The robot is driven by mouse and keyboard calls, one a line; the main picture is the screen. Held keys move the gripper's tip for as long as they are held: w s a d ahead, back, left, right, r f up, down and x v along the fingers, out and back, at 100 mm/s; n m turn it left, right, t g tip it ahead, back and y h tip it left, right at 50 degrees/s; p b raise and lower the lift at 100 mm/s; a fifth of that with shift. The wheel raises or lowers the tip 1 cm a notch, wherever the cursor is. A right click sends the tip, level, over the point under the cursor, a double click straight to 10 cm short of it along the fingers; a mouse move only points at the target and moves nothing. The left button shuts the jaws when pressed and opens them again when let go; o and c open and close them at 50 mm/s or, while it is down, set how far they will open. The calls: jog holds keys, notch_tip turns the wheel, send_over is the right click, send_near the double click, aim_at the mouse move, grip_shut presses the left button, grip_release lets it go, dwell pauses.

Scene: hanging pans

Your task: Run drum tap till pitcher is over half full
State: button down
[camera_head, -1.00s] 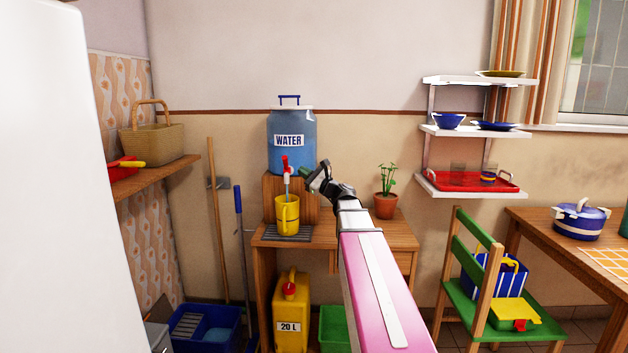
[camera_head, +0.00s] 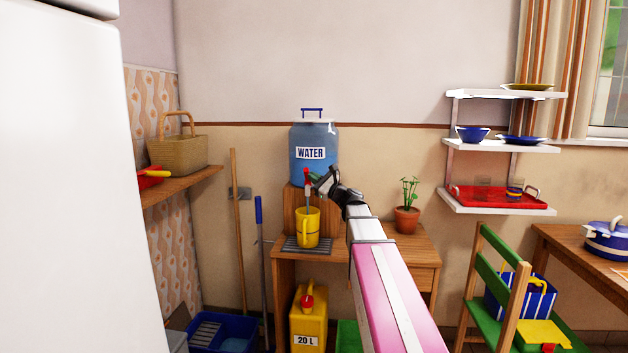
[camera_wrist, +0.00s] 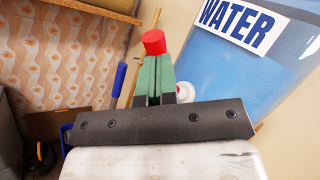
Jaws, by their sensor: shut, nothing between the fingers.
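The blue drum (camera_head: 314,134) labelled WATER stands on a wooden stand on a small desk. Its red tap handle (camera_head: 307,179) is at the front and also shows in the wrist view (camera_wrist: 153,42), just beyond my fingertips. The yellow pitcher (camera_head: 308,229) stands upright below the tap. A thin pale vertical strip shows between tap and pitcher, which looks like running water. The water level inside cannot be seen. My gripper (camera_head: 315,180) is shut and empty, close beside the tap on its right. Its green fingers (camera_wrist: 153,80) lie together; whether they touch the handle is unclear.
The pitcher is on a dark slatted drip tray (camera_head: 306,245). A potted plant (camera_head: 407,212) stands to the right on the desk (camera_head: 412,248). A yellow 20 L can (camera_head: 309,322) is below. Broom handles lean at left, and a green chair (camera_head: 500,270) is at right.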

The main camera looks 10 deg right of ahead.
jog(key=shift+w+r+m, duration=0.1)
jog(key=shift+r+m, duration=0.1)
jog(key=shift+m, duration=0.3)
jog(key=m+h, duration=0.1)
jog(key=w+r+m+h, duration=0.1)
jog(key=m, duration=0.1)
jog(key=w+d+m+h, duration=0.1)
jog(key=shift+w+r+m+g, duration=0.15)
jog(key=shift+r+m+g, duration=0.15)
jog(key=shift+r+g, duration=0.1)
jog(key=shift+w+r, duration=0.1)
jog(key=shift+w, duration=0.25)
dwell(0.5)
jog(key=shift+s, duration=0.1)
